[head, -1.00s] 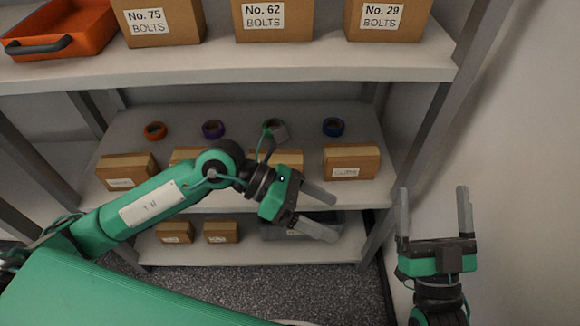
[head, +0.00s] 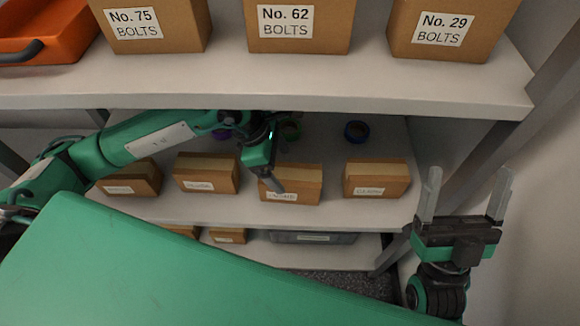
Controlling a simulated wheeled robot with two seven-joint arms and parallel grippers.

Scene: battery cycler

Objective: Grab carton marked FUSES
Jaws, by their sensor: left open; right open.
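Four cartons with small white labels stand in a row on the middle shelf: a far-left carton (head: 132,178), a second carton (head: 206,173), a third carton (head: 303,178) and a right carton (head: 377,178). Their labels are too small and blurred to read surely, so I cannot tell which is marked FUSES. My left gripper (head: 273,184) is open at the third carton, its visible finger overlapping the carton's upper left front. I cannot tell whether they touch. My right gripper (head: 466,185) is open and empty, fingers up, right of the shelf unit.
Bolts cartons (head: 300,25) and an orange tray (head: 42,30) stand on the upper shelf (head: 270,82), above my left arm. A grey bin (head: 312,237) and small cartons (head: 228,236) are below.

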